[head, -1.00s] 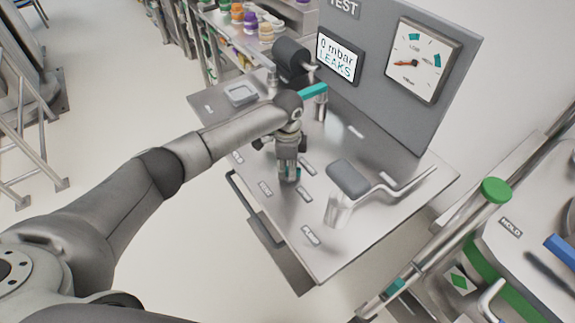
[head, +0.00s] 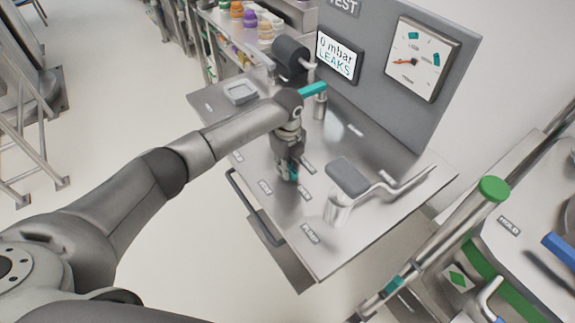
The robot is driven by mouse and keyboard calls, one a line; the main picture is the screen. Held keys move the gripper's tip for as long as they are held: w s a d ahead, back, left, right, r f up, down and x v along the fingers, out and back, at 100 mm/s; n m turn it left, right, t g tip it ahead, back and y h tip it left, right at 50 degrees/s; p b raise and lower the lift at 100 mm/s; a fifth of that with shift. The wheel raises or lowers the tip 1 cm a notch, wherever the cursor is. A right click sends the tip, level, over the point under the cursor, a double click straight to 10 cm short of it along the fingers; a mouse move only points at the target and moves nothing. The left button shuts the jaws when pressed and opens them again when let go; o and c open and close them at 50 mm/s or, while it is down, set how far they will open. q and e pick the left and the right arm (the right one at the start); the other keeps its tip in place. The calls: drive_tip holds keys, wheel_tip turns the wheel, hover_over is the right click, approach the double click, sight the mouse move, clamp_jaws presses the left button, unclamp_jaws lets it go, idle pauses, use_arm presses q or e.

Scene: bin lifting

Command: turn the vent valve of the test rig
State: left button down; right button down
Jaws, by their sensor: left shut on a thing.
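My left gripper (head: 287,171) points down at the steel bench top of the test rig and is shut on a small teal-marked piece (head: 293,176), likely the vent valve's handle. The fingers hide most of it, and the small label beside it is too blurred to read surely. A second teal lever (head: 313,89) sits on a steel post just behind my left wrist. The screen (head: 338,57) reads "0 mbar LEAKS". The dial gauge (head: 421,60) has its orange needle pointing left. My right gripper is out of view.
A pump handle with a grey pad (head: 348,177) stands to the right of my gripper, near the "PUMP" label. A small square tray (head: 240,92) lies at the bench's left. A green-capped rail (head: 494,189) stands to the right. Bare bench lies in front of the handle.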

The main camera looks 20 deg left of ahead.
use_arm(q)
drive_tip(key=shift+m, duration=0.5)
drive_tip(key=c, duration=1.3)
unclamp_jaws()
drive_tip(key=shift+r, duration=0.15)
wheel_tip(320, 180, up, 12)
drive_tip(key=shift+f, duration=0.1)
